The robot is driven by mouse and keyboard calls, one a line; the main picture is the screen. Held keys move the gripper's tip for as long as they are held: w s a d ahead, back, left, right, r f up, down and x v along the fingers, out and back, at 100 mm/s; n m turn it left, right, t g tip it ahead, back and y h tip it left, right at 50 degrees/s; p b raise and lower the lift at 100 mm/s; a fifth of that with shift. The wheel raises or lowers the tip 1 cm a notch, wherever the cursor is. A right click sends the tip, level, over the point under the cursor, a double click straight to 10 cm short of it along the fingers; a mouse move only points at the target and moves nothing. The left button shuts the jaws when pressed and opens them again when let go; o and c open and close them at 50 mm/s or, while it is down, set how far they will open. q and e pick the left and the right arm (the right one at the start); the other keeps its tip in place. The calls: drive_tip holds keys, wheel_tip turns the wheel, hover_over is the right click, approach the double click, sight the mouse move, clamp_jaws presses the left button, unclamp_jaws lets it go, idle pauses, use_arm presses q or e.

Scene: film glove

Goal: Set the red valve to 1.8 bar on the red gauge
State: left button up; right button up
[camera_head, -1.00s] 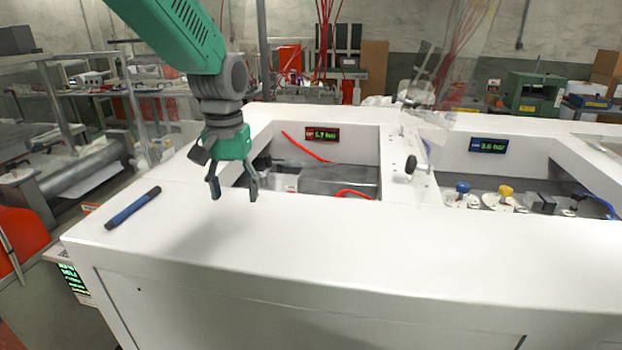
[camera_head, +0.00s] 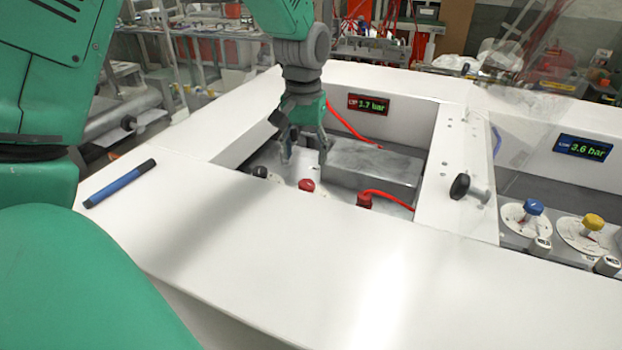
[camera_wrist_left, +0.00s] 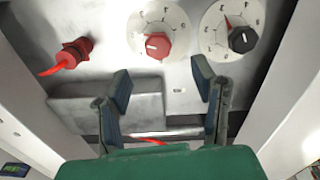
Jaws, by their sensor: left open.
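The red valve (camera_head: 306,185) is a red knob on the grey floor of the left recess in the white cabinet. In the left wrist view the red valve (camera_wrist_left: 157,45) sits on a round white dial, just beyond the fingertips. The red gauge (camera_head: 368,104), a red-framed display on the recess's back wall, appears to read 3.7 bar. My left gripper (camera_head: 305,154) points down into the recess, behind and above the red valve. In the left wrist view the left gripper (camera_wrist_left: 161,78) is open, with nothing between its fingers. My right gripper is out of view.
A black knob (camera_wrist_left: 242,39) on its own dial is beside the red valve. A red hose connector (camera_wrist_left: 76,50) is on the other side. A grey block (camera_head: 372,168) lies in the recess. A blue marker (camera_head: 120,184) lies on the cabinet top. Blue and yellow knobs are at right.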

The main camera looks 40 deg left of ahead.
sight(306, 182)
use_arm(q)
drive_tip(key=f, duration=0.2)
drive_tip(key=a+f, duration=0.1)
drive_tip(key=f, duration=0.1)
drive_tip(key=a+f, duration=0.1)
drive_tip(key=f, duration=0.1)
drive_tip(key=shift+w, duration=0.15)
drive_tip(key=d, duration=0.1)
drive_tip(key=d+f, duration=0.1)
drive_tip(key=d, duration=0.1)
drive_tip(key=shift+d+f+p, duration=0.25)
drive_tip(key=shift+d+p, duration=0.1)
drive_tip(key=shift+d, duration=0.15)
drive_tip(key=shift+a+f, duration=0.2)
drive_tip(key=shift+a, duration=0.8)
drive_tip(key=c, duration=0.8)
drive_tip(key=shift+a, duration=0.3)
drive_tip(key=c, duration=0.3)
drive_tip(key=shift+d+m, duration=0.3)
drive_tip(key=shift+d, duration=0.1)
drive_tip(key=shift+d+m, duration=0.15)
drive_tip(key=shift+m, duration=0.15)
drive_tip(key=shift+a, duration=0.2)
drive_tip(key=o, duration=1.1)
drive_tip(key=shift+a, duration=0.15)
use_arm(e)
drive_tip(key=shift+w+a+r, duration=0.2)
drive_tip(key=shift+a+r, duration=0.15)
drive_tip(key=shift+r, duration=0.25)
